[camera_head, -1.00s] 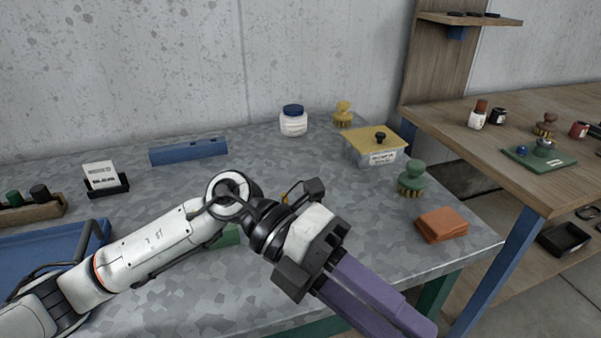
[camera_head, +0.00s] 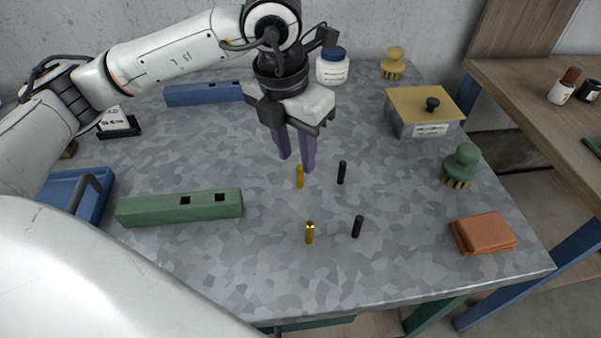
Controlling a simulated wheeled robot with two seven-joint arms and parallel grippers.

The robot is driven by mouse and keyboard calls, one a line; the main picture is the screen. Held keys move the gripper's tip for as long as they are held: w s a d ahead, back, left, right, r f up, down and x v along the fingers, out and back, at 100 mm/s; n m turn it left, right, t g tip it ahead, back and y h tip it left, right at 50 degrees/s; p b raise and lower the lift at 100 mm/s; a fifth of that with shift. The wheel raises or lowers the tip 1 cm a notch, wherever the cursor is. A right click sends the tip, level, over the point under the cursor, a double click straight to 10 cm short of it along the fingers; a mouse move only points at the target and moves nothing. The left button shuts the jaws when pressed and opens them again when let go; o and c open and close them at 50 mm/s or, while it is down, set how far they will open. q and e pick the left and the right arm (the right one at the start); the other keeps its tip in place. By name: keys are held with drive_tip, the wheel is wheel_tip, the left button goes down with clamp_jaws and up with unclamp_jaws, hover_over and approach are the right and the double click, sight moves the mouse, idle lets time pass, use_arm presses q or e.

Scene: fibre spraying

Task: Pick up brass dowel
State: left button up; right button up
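Two small upright gold-coloured brass dowels stand on the grey speckled table (camera_head: 270,285). The farther brass dowel (camera_head: 300,178) is just below the fingertips in the picture. The nearer brass dowel (camera_head: 310,233) stands closer to the front edge. My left gripper (camera_head: 296,164) points down with two purple fingers spread apart and nothing between them. Its fingertips are close to the farther dowel, above or just behind it; I cannot tell the exact height. My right gripper is not in view.
Two black dowels (camera_head: 342,173) (camera_head: 357,227) stand right of the brass ones. A green block (camera_head: 180,208) with square holes lies left, a blue block (camera_head: 200,94) behind. A yellow-lidded box (camera_head: 420,112), green brush (camera_head: 461,166) and orange cloth (camera_head: 483,233) are right.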

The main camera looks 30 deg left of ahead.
sight(300, 167)
use_arm(q)
drive_tip(key=f, duration=0.4)
drive_tip(key=shift+w+d+f+p, duration=0.15)
drive_tip(key=shift+w+f+p, duration=0.25)
clamp_jaws()
drive_tip(key=shift+r, duration=0.1)
